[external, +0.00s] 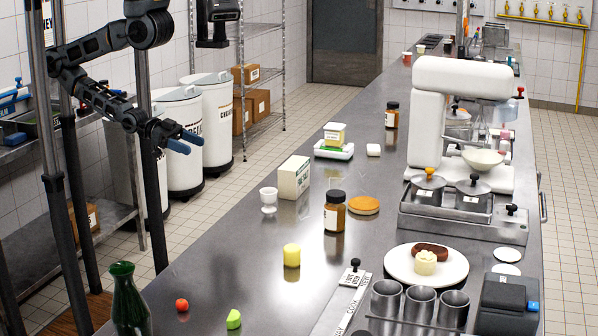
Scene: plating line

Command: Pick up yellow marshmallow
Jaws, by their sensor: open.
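The yellow marshmallow (292,256) is a small upright cylinder on the steel counter, left of the middle of its width. My gripper (187,139) has blue fingertips and is open and empty. Nothing hides the marshmallow.
Near the marshmallow are a brown jar (334,213), a white cup (268,199), a carton (294,178), a red ball (182,305), a green piece (233,319) and a dark green bottle (130,305). A plate (455,276) and metal cups (386,299) stand right. Bare counter (225,255) lies left of it.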

